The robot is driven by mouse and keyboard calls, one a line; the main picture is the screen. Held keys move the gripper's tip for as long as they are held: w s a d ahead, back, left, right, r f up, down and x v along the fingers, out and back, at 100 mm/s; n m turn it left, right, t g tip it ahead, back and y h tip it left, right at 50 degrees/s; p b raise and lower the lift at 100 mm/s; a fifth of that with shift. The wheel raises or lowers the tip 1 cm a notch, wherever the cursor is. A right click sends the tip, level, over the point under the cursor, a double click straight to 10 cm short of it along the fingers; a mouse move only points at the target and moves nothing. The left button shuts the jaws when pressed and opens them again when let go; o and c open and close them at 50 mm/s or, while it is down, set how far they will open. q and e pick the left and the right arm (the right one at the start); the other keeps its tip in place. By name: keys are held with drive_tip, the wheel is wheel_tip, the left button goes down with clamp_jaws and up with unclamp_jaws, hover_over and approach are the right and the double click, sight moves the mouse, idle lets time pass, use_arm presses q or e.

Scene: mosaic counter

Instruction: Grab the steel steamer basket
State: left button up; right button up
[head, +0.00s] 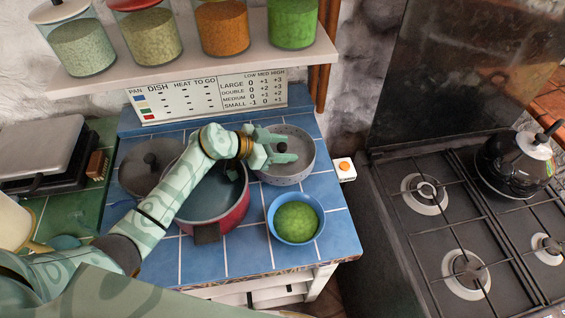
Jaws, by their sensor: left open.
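The steel steamer basket (301,171) is a round grey perforated bowl on the blue tiled counter, behind the blue bowl and right of the red pot. My left gripper (288,148) is open over the basket's interior, its fingers pointing right. A small dark part shows inside the basket beside the fingers. The gripper and wrist hide part of the basket's left side and inside. I cannot tell whether the fingers touch it. My right gripper is not in view.
A red pot (236,216) stands under my left forearm, with a grey lid (135,178) to its left. A blue bowl (297,240) of green food sits in front of the basket. A shelf (180,73) with jars hangs behind; a stove (440,225) stands right.

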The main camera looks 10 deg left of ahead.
use_arm(q)
drive_tip(key=shift+r, duration=0.1)
clamp_jaws()
